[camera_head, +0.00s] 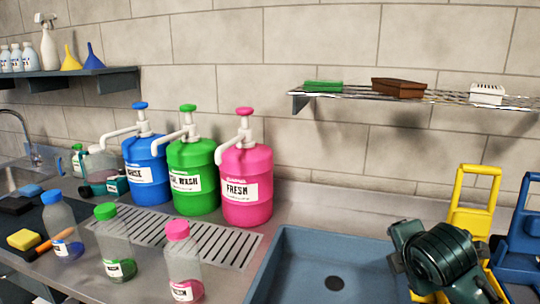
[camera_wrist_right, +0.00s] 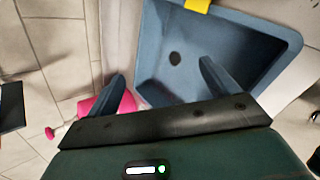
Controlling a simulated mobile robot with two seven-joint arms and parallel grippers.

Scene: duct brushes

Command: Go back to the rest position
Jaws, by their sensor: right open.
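My right gripper (camera_wrist_right: 160,68) is open in the right wrist view. Its two dark fingers stand apart with nothing between them. It hangs over the blue basin (camera_wrist_right: 238,50), clear of its floor as far as I can tell. In the head view my dark green right wrist (camera_head: 445,255) is at the lower right, in front of a yellow handled holder (camera_head: 475,205) and by the right side of the blue basin (camera_head: 335,240). The fingertips are hard to make out there. My left gripper is not in view.
Blue, green and pink (camera_head: 248,190) pump jugs stand behind a drain grate (camera_head: 235,248). Several small bottles (camera_head: 183,262) stand in front. A blue handled holder (camera_head: 518,240) is at the far right. The basin looks empty.

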